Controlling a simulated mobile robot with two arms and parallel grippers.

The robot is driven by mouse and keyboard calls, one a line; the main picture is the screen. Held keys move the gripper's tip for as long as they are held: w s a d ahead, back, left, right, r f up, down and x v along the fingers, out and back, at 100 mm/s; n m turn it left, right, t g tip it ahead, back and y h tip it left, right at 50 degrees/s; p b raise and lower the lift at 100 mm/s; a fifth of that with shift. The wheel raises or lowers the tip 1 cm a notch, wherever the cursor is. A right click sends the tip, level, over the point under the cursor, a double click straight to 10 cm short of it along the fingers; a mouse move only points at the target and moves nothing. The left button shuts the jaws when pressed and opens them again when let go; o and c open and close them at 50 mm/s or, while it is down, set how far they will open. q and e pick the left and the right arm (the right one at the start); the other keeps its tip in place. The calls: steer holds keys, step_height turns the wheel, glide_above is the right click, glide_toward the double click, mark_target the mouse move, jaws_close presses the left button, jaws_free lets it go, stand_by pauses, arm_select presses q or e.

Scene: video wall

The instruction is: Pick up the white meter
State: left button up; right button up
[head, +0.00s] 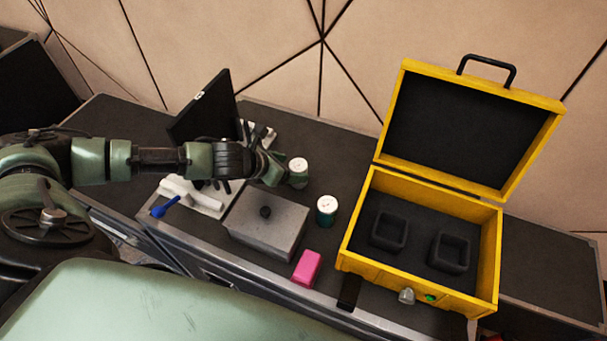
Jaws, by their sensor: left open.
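My left gripper (280,172) reaches in from the left above the dark workbench and is open. Its fingertips are beside a small round thing with a white top (298,165); I cannot tell whether they touch it. A second, similar round thing, dark green with a white top (327,204), stands upright to the right and nearer to me. I cannot tell which, if either, is the white meter. A white elongated thing (188,191) lies on a pale tray left of the gripper, partly hidden by my arm. My right gripper is not in view.
An open yellow case (352,238) with black holders inside stands on the right. A grey box with a black knob (262,232), a pink block (307,267) and a blue tool (166,206) are near the front edge. A black screen (203,108) stands behind my arm.

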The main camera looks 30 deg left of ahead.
arm_select(q)
steer(key=x, duration=0.8)
steer(key=shift+s, duration=0.1)
jaws_close()
